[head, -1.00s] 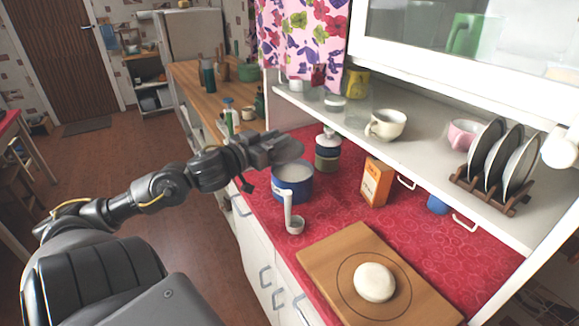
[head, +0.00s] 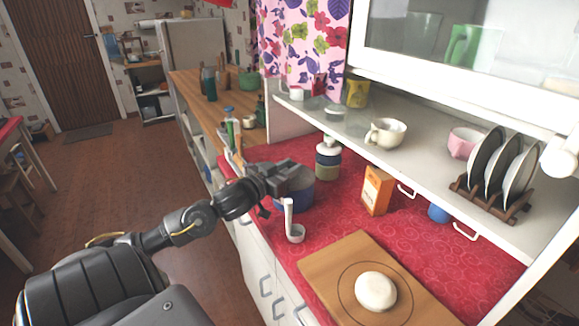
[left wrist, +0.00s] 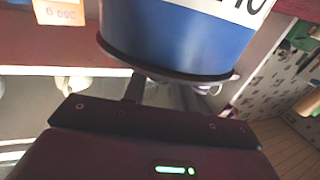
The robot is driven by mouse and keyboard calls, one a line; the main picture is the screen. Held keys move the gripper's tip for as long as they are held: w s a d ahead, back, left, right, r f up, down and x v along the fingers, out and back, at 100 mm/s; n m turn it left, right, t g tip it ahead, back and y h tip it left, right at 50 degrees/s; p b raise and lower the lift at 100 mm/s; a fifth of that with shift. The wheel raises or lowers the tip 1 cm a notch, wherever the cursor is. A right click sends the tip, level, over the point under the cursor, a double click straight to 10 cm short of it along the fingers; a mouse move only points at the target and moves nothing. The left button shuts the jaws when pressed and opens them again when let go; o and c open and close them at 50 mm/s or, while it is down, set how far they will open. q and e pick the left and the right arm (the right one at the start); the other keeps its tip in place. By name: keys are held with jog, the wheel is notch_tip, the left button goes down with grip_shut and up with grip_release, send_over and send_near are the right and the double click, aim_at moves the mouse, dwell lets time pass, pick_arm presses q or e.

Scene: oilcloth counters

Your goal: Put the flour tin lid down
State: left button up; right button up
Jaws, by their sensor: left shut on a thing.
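The flour tin (head: 293,204) is blue with a white band and stands on the red counter. It also shows upside down in the left wrist view (left wrist: 190,38). The dark grey lid (head: 300,180) lies level over the tin's mouth, and its dark rim (left wrist: 150,68) meets the blue wall in the left wrist view. I cannot tell whether it is fully seated. My left gripper (head: 281,181) is shut on the lid, holding it from the left side at the tin's top; its fingertips are partly hidden. My right gripper is not in view.
A white ladle (head: 293,233) stands just in front of the tin. A wooden board (head: 340,270) with a pale round lump (head: 375,291) lies at the front. The shelf (head: 420,150) overhangs the back.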

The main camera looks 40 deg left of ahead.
pick_arm(q)
jog(key=shift+f, duration=0.15)
jog(key=o, duration=1)
jog(key=shift+f+b, duration=0.15)
jog(key=shift+b, duration=0.2)
jog(key=shift+f+b, duration=0.15)
jog(key=shift+b, duration=0.35)
jog(key=s, duration=1)
jog(key=shift+s+a+b, duration=0.1)
jog(key=shift+s+b, duration=0.2)
jog(key=shift+s, duration=0.1)
